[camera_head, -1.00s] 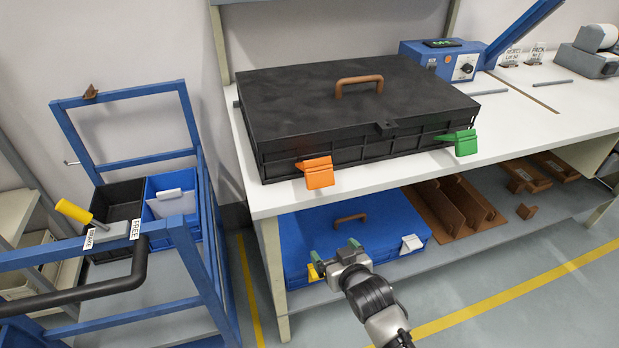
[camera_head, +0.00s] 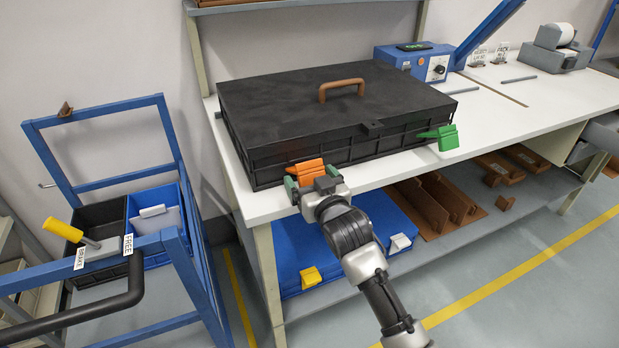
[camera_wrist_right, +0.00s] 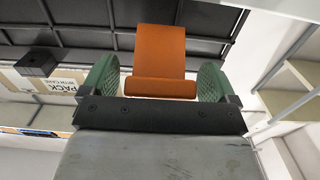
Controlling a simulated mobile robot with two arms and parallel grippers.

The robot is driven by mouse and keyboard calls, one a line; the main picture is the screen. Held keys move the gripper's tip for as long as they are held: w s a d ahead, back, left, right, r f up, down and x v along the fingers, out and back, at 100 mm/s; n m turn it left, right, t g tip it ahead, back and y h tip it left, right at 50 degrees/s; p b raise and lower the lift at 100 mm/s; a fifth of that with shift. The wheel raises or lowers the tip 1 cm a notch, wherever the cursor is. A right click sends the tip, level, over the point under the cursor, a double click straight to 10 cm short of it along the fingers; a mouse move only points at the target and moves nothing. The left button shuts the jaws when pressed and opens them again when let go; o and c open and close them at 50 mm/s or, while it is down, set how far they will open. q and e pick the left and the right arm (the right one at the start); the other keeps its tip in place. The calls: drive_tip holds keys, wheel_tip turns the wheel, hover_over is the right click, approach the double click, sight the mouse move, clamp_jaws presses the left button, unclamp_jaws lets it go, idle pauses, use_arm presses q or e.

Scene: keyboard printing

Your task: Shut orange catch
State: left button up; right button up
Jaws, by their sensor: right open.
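The orange catch (camera_head: 308,169) sticks out from the front left of the black lidded case (camera_head: 265,163) on the white bench. My right gripper (camera_head: 310,184) is in front of the catch, with its green-padded fingers open. In the right wrist view the catch (camera_wrist_right: 158,60) lies between the two fingers (camera_wrist_right: 160,85), with a gap visible on both sides. The gripper hides the catch's lower part in the head view. My left gripper is not in view.
A green catch (camera_head: 439,137) sticks out at the case's front right. A brown handle (camera_head: 342,88) tops the lid. A blue case (camera_head: 290,262) sits on the shelf below. A blue cart (camera_head: 165,240) stands left. The bench front (camera_head: 262,208) is bare.

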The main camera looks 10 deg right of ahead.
drive_tip(key=shift+w+a, duration=0.1)
drive_tip(key=shift+w, duration=0.3)
drive_tip(key=shift+c, duration=0.4)
drive_tip(key=c, duration=1.2)
drive_tip(key=shift+r+p, duration=0.25)
drive_tip(key=shift+p, duration=0.4)
drive_tip(key=r+g+p, duration=0.1)
drive_tip(key=g+p, duration=0.1)
drive_tip(key=p, duration=0.3)
drive_tip(key=w+r+g+h+p, duration=0.1)
drive_tip(key=g+p, duration=0.1)
drive_tip(key=p, duration=0.4)
drive_tip(key=r+g+h+p, duration=0.1)
drive_tip(key=g+p, duration=0.1)
drive_tip(key=p, duration=0.3)
drive_tip(key=shift+w+a+r+p, duration=0.2)
drive_tip(key=shift+w+a+p, duration=0.1)
drive_tip(key=shift+w+p, duration=0.1)
drive_tip(key=shift+w+f+g+p, duration=0.15)
drive_tip(key=shift+g+p, duration=0.25)
drive_tip(key=shift+p, duration=0.2)
